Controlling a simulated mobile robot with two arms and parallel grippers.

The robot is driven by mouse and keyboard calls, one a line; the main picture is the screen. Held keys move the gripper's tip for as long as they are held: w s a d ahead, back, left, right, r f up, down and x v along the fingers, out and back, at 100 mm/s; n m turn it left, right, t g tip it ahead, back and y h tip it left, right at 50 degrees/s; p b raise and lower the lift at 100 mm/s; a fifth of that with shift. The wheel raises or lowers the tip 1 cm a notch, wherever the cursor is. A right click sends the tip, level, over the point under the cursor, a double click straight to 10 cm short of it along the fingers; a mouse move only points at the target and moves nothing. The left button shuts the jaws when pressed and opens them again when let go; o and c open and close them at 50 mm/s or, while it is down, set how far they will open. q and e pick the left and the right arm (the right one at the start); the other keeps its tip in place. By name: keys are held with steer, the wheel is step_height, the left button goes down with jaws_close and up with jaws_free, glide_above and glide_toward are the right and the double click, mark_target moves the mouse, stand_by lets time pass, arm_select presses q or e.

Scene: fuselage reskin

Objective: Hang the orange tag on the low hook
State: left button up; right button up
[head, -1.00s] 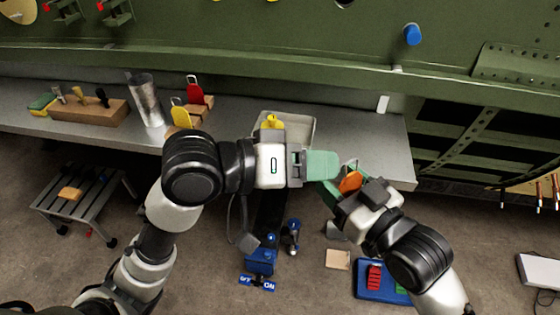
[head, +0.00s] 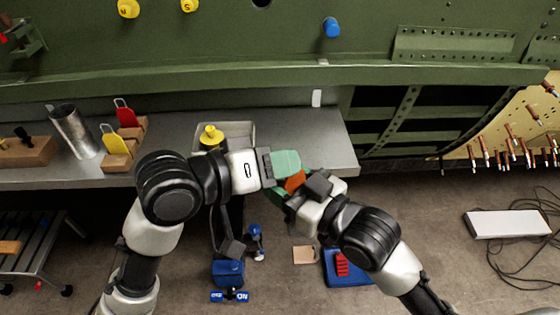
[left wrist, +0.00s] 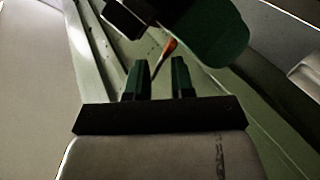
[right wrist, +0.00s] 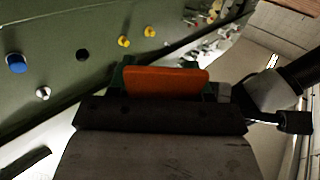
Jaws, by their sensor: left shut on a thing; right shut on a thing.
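The orange tag (head: 294,182) is between my two grippers in front of the bench's right part. My right gripper (head: 292,190) is shut on it; the right wrist view shows the tag (right wrist: 166,81) lying flat across the green fingers. My left gripper (head: 284,165) meets the tag from the left. In the left wrist view the tag (left wrist: 170,47) shows edge-on, its thin end reaching the left fingers (left wrist: 160,80); the exact contact is hard to make out. I cannot pick out the low hook for sure.
A blue peg (head: 332,27) and yellow knobs (head: 128,8) stick out of the green fuselage panel. A blue tray (head: 345,268) lies on the floor.

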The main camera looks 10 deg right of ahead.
steer(key=o, duration=1)
steer(key=shift+f, duration=0.1)
steer(key=shift+c, duration=0.2)
